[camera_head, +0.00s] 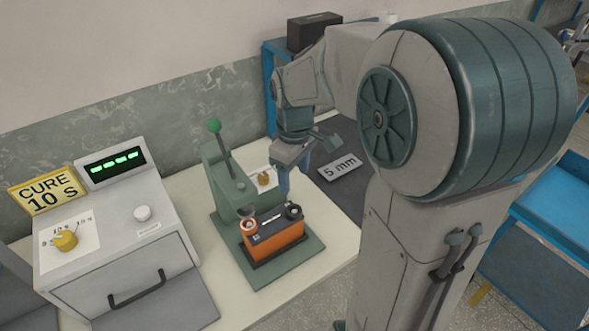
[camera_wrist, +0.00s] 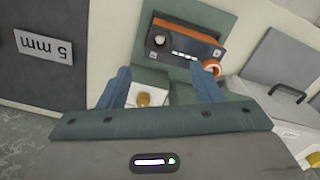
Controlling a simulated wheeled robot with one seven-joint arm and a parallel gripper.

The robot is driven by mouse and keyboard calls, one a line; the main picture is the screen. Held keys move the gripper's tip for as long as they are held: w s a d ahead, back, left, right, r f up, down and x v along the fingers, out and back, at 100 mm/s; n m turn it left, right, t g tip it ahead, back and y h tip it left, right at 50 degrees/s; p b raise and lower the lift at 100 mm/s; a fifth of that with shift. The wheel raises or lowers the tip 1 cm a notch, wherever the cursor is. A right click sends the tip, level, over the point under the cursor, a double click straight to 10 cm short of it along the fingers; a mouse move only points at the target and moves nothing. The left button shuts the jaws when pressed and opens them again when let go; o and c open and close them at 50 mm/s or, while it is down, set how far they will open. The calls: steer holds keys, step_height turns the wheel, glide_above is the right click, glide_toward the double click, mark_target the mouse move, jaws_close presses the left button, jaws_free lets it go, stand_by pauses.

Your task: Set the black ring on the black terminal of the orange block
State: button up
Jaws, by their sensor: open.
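The orange block (camera_head: 275,242) with a dark top stands on the green press base. It also shows in the wrist view (camera_wrist: 196,50). A black ring (camera_head: 294,211) sits at the block's right end, around or over the terminal there; in the wrist view it is the dark round (camera_wrist: 158,40) at the left end. An orange-red ring (camera_head: 248,224) is at the other end, also in the wrist view (camera_wrist: 211,68). My gripper (camera_head: 284,188) is above and just behind the block's black-ring end. Its blue fingers (camera_wrist: 160,72) are apart, with nothing between them.
A green press (camera_head: 222,170) with a green-knobbed lever rises behind the block's left. A yellow knob (camera_head: 264,179) on a white plate is close behind my gripper. A grey cure box (camera_head: 120,250) stands left. A "5 mm" plate (camera_head: 340,167) lies on a dark mat at right.

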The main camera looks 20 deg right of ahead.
steer(key=s+r+m+t, duration=0.2)
steer(key=s+m, duration=0.6)
steer(key=s, duration=0.6)
steer(key=shift+s+r+t, duration=0.15)
steer(key=shift+s+t, duration=0.1)
steer(key=shift+t, duration=0.25)
stand_by(0.4)
